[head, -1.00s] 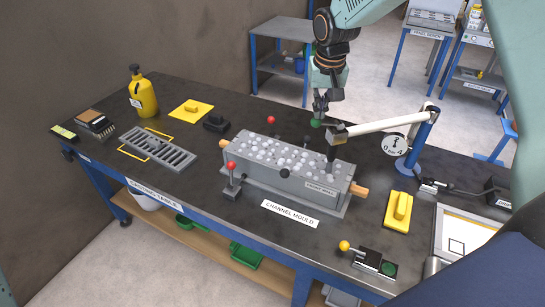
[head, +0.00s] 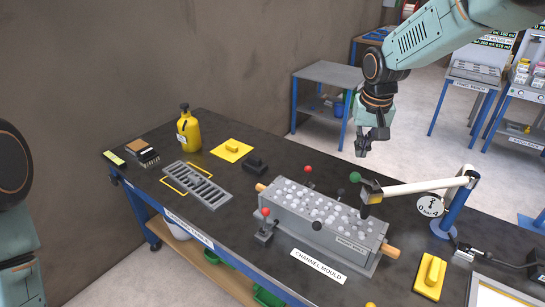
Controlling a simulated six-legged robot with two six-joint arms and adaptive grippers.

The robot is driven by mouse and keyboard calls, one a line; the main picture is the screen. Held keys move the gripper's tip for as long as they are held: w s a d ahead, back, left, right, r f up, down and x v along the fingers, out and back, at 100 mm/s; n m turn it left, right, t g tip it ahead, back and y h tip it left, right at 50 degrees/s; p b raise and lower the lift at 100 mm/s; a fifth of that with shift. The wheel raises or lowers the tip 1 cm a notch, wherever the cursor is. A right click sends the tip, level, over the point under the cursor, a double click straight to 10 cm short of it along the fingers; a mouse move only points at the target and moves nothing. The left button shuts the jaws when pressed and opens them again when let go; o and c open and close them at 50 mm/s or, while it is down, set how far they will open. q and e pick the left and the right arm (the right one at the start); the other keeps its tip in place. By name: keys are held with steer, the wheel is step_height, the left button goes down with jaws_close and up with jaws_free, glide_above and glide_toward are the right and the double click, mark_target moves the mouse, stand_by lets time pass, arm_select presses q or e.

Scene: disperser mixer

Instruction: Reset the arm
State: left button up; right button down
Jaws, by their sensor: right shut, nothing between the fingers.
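My right gripper (head: 361,152) hangs from the arm coming in at the upper right. Its fingers are shut with nothing between them and point down, above and behind the far side of the table. In the picture it shows just above a green knob (head: 355,177) and the channel mould (head: 337,241), apart from the mould. The mould is a long grey block filled with pale lumps, with wooden ends. Part of my left arm shows at the left edge; its gripper is out of view.
A dark table (head: 285,167) carries a yellow bottle (head: 188,131), a grey slotted tray (head: 203,187) and yellow floats (head: 431,275). A white arm on a blue post (head: 456,207) reaches over the mould. A red-knobbed lever (head: 265,223) stands by the mould's left end.

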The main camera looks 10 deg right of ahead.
steer(key=shift+w, duration=0.2)
steer(key=w+a+f+n+t+y+b, duration=0.1)
steer(key=w+a+f+t, duration=0.15)
steer(key=a+f, duration=0.25)
steer(key=s+a+f+b, duration=0.2)
steer(key=s+f+b, duration=0.15)
steer(key=f, duration=0.25)
steer(key=s+a+f+n+t+b, duration=0.1)
steer(key=s+a+f+b, duration=0.1)
steer(key=s+f, duration=0.35)
steer(key=s+a+f+b, duration=0.2)
steer(key=f, duration=0.6)
steer(key=s+a+f+n+g+b, duration=0.1)
steer(key=s+f+g+b, duration=0.4)
steer(key=s+f+b, duration=1.1)
steer(key=s+a+f, duration=0.1)
steer(key=s+f, duration=1)
steer(key=s, duration=0.5)
steer(key=shift+a+f+b, duration=0.15)
steer(key=shift+f+b, duration=0.2)
steer(key=shift+b, duration=0.05)
steer(key=shift+g, duration=0.25)
steer(key=shift+s, duration=0.1)
